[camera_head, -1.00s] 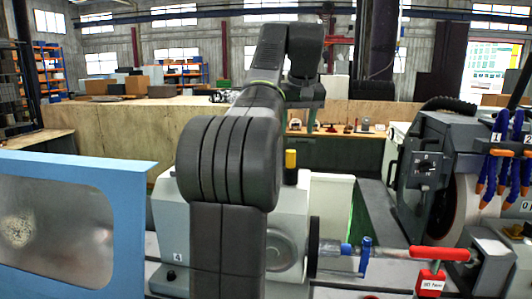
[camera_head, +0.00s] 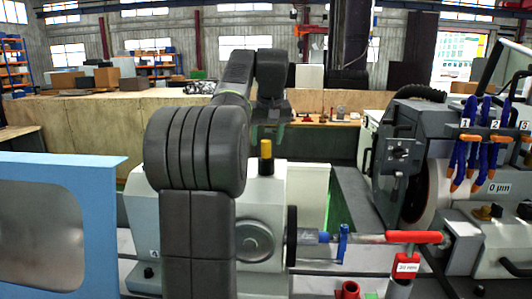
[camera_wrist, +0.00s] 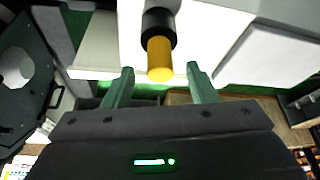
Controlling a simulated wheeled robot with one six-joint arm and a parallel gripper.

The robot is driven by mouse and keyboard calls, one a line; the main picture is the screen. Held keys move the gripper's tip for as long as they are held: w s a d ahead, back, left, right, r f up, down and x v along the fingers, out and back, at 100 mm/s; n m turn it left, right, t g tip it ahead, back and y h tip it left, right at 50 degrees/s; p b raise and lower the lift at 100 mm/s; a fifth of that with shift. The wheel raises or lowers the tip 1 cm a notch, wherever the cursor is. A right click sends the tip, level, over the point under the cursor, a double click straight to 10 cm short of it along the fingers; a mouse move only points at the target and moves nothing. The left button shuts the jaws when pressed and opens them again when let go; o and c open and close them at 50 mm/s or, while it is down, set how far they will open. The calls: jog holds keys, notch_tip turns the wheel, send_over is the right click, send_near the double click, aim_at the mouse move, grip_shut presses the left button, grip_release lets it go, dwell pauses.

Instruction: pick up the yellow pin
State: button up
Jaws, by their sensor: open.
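The yellow pin (camera_head: 266,149) stands upright in a black collar on top of the grey machine housing (camera_head: 268,195) in the head view. It also shows in the wrist view (camera_wrist: 160,58), with its yellow end toward the camera and the black collar behind it. My gripper (camera_head: 268,132) is open, with two green fingers. In the head view it appears just above the pin. In the wrist view its fingertips (camera_wrist: 160,72) lie to the left and right of the pin's yellow end, with a gap on each side. I cannot tell how far the pin reaches between them.
A blue-framed door (camera_head: 115,215) stands at the left. The grinding wheel housing (camera_head: 420,150) and hanging blue hoses (camera_head: 477,140) are at the right. A red-handled part (camera_head: 418,236) lies right of the grey housing. A wooden bench (camera_head: 320,122) is behind.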

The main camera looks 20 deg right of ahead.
aim_at(267, 141)
jog(key=shift+x, duration=1.8)
jog(key=shift+s, duration=0.1)
grip_shut()
